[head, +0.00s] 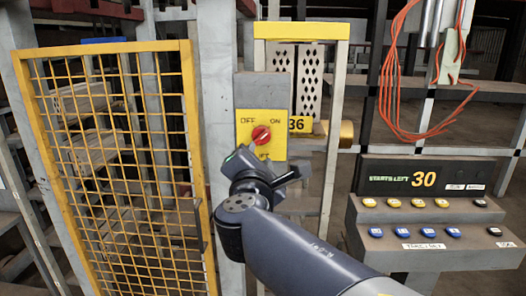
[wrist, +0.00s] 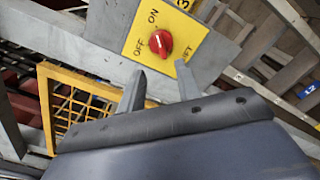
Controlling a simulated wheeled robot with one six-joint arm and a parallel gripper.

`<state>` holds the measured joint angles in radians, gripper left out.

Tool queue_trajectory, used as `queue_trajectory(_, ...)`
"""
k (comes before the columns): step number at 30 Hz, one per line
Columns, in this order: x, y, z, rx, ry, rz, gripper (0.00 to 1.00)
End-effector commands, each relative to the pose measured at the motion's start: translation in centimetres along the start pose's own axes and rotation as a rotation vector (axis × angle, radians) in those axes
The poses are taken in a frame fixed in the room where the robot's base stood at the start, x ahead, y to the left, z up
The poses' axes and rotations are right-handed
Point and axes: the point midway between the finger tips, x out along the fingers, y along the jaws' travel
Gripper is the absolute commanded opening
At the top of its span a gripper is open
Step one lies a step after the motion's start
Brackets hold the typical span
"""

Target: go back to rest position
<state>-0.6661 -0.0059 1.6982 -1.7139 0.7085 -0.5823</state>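My gripper (head: 262,162) is in front of the yellow switch plate (head: 277,117), just below the red knob (head: 261,135). The plate is marked OFF and ON, with a partly hidden word ending in "IFT" below. In the wrist view, my gripper's two fingers (wrist: 160,73) stand apart with nothing between them. The red knob (wrist: 159,44) shows beyond the fingertips, with plate visible between them and it. Which mark the knob points to is hard to tell.
A yellow mesh gate (head: 120,160) stands at left. At right is a console (head: 432,215) with several buttons and a display reading "STARTS LEFT 30". Orange cables (head: 387,85) hang above it. A yellow-topped frame (head: 300,31) stands behind the switch.

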Motion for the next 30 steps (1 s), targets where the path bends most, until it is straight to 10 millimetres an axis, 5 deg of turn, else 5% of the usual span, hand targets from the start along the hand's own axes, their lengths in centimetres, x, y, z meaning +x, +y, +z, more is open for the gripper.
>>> queue_trajectory(18, 9.3, 0.0, 0.1, -0.001, 0.000, -0.002, 0.33)
queue_trajectory(30, 10.3, 0.0, 0.0, -0.015, 0.000, 0.000, 0.33)
